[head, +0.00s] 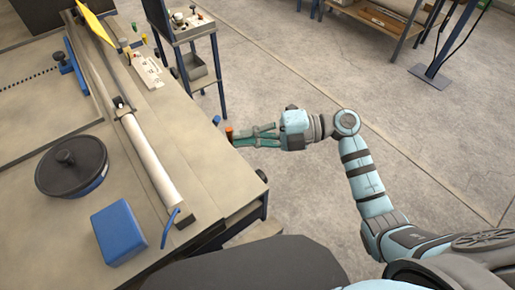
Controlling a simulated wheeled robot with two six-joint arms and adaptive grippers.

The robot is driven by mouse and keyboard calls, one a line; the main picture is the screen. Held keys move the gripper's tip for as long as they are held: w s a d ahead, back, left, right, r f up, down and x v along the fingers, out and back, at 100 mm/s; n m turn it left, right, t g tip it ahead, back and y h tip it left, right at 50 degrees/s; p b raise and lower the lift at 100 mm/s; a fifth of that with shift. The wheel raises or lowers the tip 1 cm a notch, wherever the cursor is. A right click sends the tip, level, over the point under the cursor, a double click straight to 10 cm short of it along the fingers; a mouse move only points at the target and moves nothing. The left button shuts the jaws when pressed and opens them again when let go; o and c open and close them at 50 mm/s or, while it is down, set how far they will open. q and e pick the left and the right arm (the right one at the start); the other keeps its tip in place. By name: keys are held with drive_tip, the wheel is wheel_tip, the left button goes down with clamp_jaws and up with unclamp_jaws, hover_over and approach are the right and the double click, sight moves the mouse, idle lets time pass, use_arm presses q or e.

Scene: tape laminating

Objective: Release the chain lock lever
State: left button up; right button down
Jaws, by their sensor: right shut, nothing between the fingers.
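My right gripper (238,138) reaches in from the right and is shut and empty beside the bench's right edge. Its fingertips are close to a small orange-red knob (229,134) on that edge; I cannot tell if they touch it. A blue knob (216,120) sits a little farther back on the same edge. A bent blue lever (171,226) stands at the near end of the long roller (152,160). No part is clearly marked as the chain lock lever. My left gripper is not in view.
The workbench (205,155) fills the left side. It carries a black round disc (72,165), a blue box (119,232) and a yellow plate (96,22). A small stand (188,32) is behind the bench. The floor (290,75) to the right is open.

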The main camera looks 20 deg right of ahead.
drive_tip(key=shift+w+a+r, duration=0.1)
drive_tip(key=shift+w+a, duration=0.1)
drive_tip(key=shift+w, duration=0.25)
drive_tip(key=shift+w+a, duration=0.15)
drive_tip(key=shift+w, duration=0.3)
drive_tip(key=r+v, duration=0.2)
drive_tip(key=v, duration=0.7)
drive_tip(key=shift+w+d, duration=0.3)
drive_tip(key=shift+d, duration=0.05)
